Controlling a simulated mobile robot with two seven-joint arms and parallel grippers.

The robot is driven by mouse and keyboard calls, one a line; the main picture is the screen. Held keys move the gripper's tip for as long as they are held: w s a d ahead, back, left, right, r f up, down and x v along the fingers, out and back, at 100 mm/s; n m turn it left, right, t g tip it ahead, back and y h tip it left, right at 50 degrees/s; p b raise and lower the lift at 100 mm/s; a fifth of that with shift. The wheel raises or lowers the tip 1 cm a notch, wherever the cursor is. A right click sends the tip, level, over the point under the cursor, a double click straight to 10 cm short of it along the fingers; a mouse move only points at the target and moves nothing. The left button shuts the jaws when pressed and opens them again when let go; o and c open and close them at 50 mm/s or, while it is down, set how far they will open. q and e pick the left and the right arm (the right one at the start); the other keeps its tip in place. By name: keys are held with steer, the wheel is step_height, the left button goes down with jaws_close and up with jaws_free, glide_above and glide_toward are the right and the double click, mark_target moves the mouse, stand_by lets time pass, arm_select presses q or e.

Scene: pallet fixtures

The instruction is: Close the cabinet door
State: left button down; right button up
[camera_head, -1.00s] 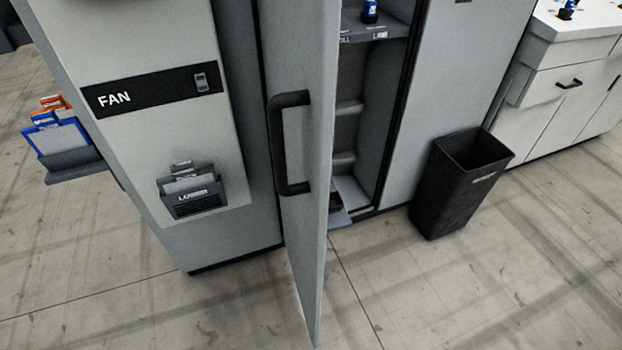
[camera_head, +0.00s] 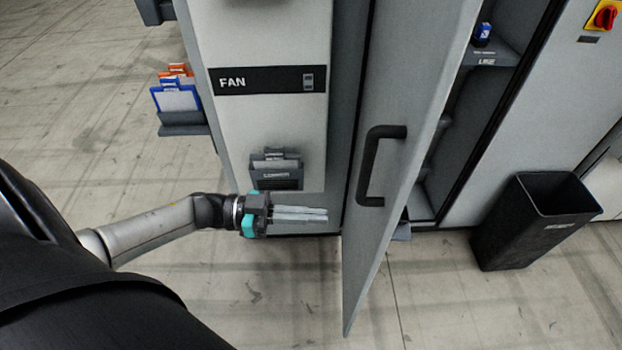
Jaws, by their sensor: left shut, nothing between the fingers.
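The grey cabinet door (camera_head: 410,90) stands open, swung out toward me, with a black handle (camera_head: 371,165) on its left-facing side. To its right, the open cabinet interior shows a shelf (camera_head: 490,55) with a small blue item on it. My left gripper (camera_head: 326,216) comes in from the left, in front of the fan panel. Its fingers are together, empty, and point right toward the door. In the picture the fingertips are a little left of the door's lower part, with a gap between. My right gripper is not in view.
The panel marked FAN (camera_head: 268,80) carries a small dark holder (camera_head: 276,172). A holder with blue and orange folders (camera_head: 178,98) hangs on its left side. A black bin (camera_head: 530,220) stands right of the cabinet. A red and yellow switch (camera_head: 604,17) is at top right. Floor in front is clear.

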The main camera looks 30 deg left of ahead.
mark_target(384, 218)
arm_select(q)
steer(key=p+x, duration=0.1)
steer(key=x, duration=0.9)
steer(key=shift+d, duration=0.1)
